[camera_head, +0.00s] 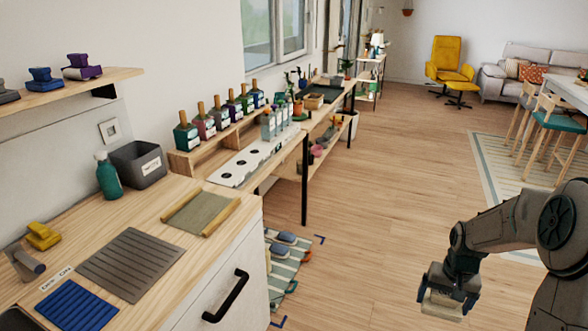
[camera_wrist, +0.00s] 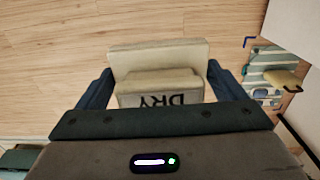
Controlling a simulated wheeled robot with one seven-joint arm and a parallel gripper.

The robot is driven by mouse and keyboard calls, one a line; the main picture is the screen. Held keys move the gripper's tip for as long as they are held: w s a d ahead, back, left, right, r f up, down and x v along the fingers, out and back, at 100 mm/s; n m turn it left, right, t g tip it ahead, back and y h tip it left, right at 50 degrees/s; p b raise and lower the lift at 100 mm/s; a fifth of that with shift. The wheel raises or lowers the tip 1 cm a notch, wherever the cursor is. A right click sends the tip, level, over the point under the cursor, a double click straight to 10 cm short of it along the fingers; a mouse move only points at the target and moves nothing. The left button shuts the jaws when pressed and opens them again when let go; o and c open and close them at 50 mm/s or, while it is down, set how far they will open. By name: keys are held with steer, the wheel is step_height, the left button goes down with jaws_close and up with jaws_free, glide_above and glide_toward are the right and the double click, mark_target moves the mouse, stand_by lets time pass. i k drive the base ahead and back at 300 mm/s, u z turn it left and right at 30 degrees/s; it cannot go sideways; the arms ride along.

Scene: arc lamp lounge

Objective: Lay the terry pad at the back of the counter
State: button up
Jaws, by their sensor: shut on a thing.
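My gripper (camera_head: 447,288) is shut on a beige pad (camera_head: 441,304), held out over the wooden floor at the lower right of the head view, well apart from the counter. In the wrist view the pad (camera_wrist: 158,56) has a wide pale slab and a narrower block marked DRY, with the letters upside down, between the dark blue fingers of my gripper (camera_wrist: 160,85). The wooden counter (camera_head: 198,254) is at the left. On it are a grey ribbed mat (camera_head: 130,264), a blue ribbed mat (camera_head: 77,306) and a greenish panel with wooden rails (camera_head: 200,213).
A green spray bottle (camera_head: 108,178) and a grey bin (camera_head: 138,164) stand by the wall at the counter's back. A yellow tool (camera_head: 43,235) is at its left. A striped mat (camera_head: 287,258) with several items lies beside the counter. Open floor (camera_head: 375,240) lies between.

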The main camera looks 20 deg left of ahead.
mark_target(86, 219)
steer(key=z, duration=0.5)
steer(key=i, duration=1.3)
steer(key=u, duration=2.6)
